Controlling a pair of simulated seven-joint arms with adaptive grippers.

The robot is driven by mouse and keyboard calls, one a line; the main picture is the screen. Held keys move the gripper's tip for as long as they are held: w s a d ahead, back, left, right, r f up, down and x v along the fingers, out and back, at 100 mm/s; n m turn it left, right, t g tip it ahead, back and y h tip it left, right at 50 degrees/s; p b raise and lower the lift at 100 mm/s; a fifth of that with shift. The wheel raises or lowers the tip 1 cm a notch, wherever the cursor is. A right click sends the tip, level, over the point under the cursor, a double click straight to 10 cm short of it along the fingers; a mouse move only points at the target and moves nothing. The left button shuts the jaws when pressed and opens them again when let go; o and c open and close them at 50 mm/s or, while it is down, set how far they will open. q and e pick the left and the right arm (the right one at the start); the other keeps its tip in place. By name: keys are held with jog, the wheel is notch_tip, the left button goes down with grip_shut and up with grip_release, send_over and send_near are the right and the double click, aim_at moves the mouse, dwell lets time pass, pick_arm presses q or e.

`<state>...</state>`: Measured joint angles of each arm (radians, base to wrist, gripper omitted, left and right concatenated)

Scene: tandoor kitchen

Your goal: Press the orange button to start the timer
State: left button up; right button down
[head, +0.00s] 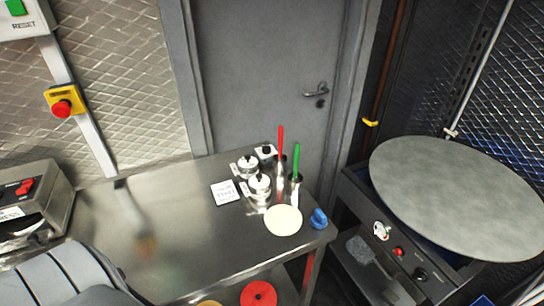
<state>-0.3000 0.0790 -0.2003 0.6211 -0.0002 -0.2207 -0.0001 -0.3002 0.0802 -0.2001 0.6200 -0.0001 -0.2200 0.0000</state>
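I cannot make out an orange button for certain. A round red button sits on a yellow box (63,102) on the left wall. A small red button (398,251) is on the front panel of the unit at the right, beside a white-faced dial (381,231) and a black knob (420,274). Red switches (25,187) show on the metal appliance at the left edge. No thing in view is clearly a timer. Neither of my grippers is in view.
The steel table (165,215) is mostly bare. At its right end are lidded pots (259,187), red-handled (281,145) and green-handled (296,162) utensils, a white card (225,192), a pale disc (283,220) and a blue object (318,219). A large round lid (455,195) tops the right unit.

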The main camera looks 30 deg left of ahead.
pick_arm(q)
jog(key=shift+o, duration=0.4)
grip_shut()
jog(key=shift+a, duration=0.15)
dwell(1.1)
